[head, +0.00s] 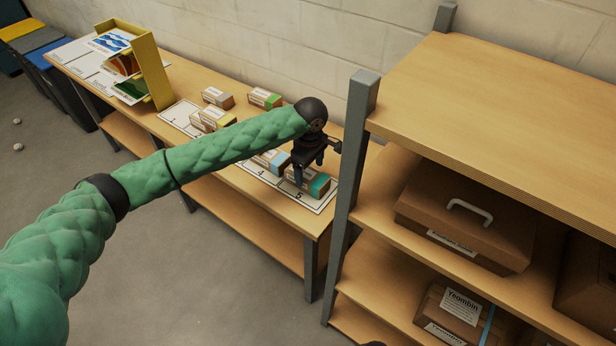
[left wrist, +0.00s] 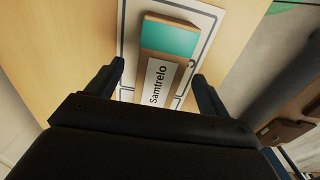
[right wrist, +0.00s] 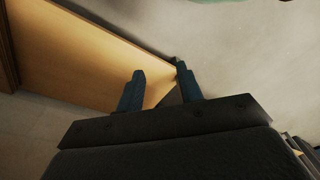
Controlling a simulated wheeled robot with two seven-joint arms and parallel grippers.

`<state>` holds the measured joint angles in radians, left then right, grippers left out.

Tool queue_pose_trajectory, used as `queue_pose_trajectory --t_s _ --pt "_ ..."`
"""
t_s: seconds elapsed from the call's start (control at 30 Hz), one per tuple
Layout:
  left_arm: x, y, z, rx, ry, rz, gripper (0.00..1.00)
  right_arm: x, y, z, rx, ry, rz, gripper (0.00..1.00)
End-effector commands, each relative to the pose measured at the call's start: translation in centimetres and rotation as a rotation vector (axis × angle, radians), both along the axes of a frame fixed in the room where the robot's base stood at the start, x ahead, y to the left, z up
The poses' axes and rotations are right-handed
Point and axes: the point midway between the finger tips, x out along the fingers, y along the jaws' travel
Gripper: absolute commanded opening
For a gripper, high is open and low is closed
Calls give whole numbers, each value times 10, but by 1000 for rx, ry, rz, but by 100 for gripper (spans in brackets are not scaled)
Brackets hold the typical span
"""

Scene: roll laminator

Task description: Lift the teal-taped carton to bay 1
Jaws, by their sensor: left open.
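The teal-taped carton (head: 319,186) is a small brown box with a teal end. It lies on the white bay mat (head: 327,207) at the bay marked 5. My left gripper (head: 309,170) is open above it, pointing down. In the left wrist view the carton's teal band (left wrist: 170,38) and its "Samtrelo" label lie between and beyond the two fingers, with no clear contact. Bay 1's number is not legible; the mat's far left part (head: 176,116) looks partly empty. My right gripper (right wrist: 158,72) is open and empty in the right wrist view, near a wooden board.
A blue-taped carton (head: 270,162) sits beside it. A yellow rack (head: 155,75) stands beyond. The tall shelf's grey post (head: 352,180) is close right of the left gripper.

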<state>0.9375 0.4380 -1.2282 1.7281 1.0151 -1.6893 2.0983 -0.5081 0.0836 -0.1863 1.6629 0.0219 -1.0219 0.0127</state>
Motion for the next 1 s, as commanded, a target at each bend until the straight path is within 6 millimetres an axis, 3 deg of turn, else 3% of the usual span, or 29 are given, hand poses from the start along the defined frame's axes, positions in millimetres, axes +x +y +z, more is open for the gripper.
queue_pose_trajectory --t_s 0.3,0.67,1.0 --pt "0 1 -32 2 1 1 80 -3 -12 -37 -14 -21 5 36" --pt "0 0 -42 0 0 0 80 -5 -13 -45 -16 -26 7 36" --pt "1 0 -41 -1 -1 -1 21 -4 -13 -44 -15 -26 6 36"
